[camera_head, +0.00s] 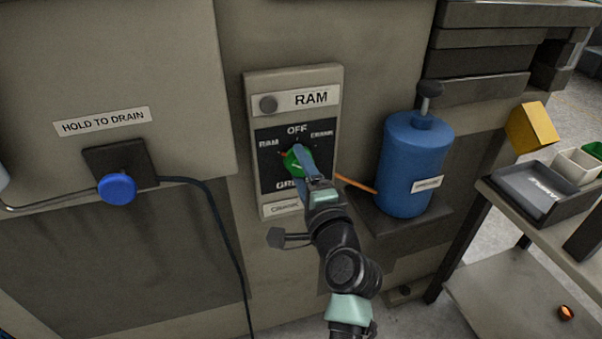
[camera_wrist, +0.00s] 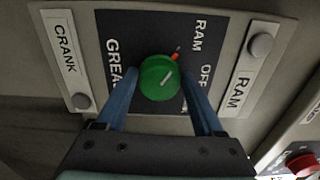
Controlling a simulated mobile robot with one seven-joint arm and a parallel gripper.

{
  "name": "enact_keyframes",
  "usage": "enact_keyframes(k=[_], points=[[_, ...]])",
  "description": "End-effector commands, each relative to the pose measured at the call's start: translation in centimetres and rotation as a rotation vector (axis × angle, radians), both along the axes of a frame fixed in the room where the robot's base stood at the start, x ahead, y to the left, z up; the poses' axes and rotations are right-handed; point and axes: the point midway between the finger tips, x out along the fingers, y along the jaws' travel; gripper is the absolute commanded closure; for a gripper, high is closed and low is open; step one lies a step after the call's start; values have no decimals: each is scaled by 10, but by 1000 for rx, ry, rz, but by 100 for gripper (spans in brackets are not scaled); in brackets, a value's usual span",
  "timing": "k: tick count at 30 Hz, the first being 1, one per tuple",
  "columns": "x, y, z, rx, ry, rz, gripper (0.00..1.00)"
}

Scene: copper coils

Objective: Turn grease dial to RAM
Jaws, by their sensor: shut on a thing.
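The green grease dial (camera_head: 297,163) sits on a dark plate (camera_head: 268,183) lettered OFF at top, RAM at left and CRANK at right. In the head view the gripper hides part of the dial and the lower lettering.
A RAM sign (camera_head: 311,98) with a grey button is above the plate, a CRANK sign (camera_wrist: 66,55) below. A blue canister (camera_head: 412,165) stands close on the right. A blue knob (camera_head: 117,188) is at left. A side table (camera_head: 530,262) with trays is far right.

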Motion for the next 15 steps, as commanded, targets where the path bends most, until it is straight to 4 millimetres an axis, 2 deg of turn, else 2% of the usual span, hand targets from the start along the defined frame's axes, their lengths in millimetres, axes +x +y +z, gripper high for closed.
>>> enact_keyframes(k=[15], points=[[0,0,-1,-58,-16,-1,86]])
